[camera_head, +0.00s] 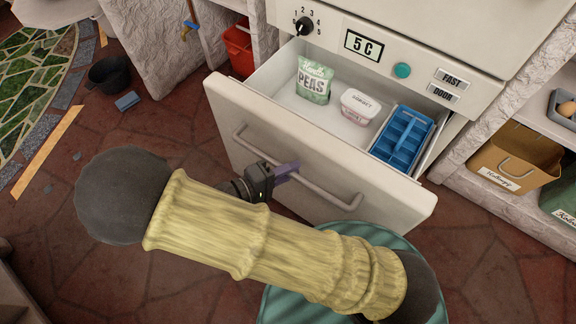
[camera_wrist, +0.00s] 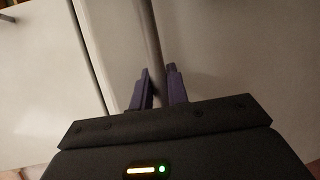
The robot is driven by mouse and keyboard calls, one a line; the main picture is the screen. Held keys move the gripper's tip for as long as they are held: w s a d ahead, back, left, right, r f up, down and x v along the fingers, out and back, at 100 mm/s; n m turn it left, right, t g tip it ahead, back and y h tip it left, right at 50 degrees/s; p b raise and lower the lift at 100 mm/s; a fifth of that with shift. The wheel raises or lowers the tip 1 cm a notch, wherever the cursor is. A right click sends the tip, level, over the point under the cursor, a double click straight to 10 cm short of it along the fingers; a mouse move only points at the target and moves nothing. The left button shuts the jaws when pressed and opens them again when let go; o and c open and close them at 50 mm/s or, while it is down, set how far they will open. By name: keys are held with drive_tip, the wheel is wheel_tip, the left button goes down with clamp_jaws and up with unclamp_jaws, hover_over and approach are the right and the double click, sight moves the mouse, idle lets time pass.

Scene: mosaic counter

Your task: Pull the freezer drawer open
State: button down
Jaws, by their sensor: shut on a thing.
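The white freezer drawer (camera_head: 290,150) stands pulled out from the cabinet, its inside showing from above. A pale bar handle (camera_head: 330,192) runs across its front. My gripper (camera_head: 287,170) is shut on the handle near the middle of the bar. In the wrist view, the purple fingers of my gripper (camera_wrist: 160,88) sit on both sides of the handle bar (camera_wrist: 150,45). In the drawer are a bag of peas (camera_head: 314,80), a white sorbet tub (camera_head: 360,105) and a blue ice tray (camera_head: 403,138).
A control panel with a dial (camera_head: 304,26), a "5 C" display (camera_head: 364,45) and a green button (camera_head: 402,70) is above the drawer. A dark bucket (camera_head: 110,75) and a blue block (camera_head: 127,101) are on the floor at left. A tan bin (camera_head: 515,158) is on a right shelf.

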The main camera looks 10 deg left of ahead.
drive_tip(key=c, duration=1.4)
unclamp_jaws()
drive_tip(key=shift+o, duration=0.2)
drive_tip(key=p+v, duration=0.5)
drive_tip(key=v, duration=1.2)
drive_tip(key=shift+a+p, duration=0.25)
drive_tip(key=shift+p, duration=0.15)
drive_tip(key=shift+s, duration=0.1)
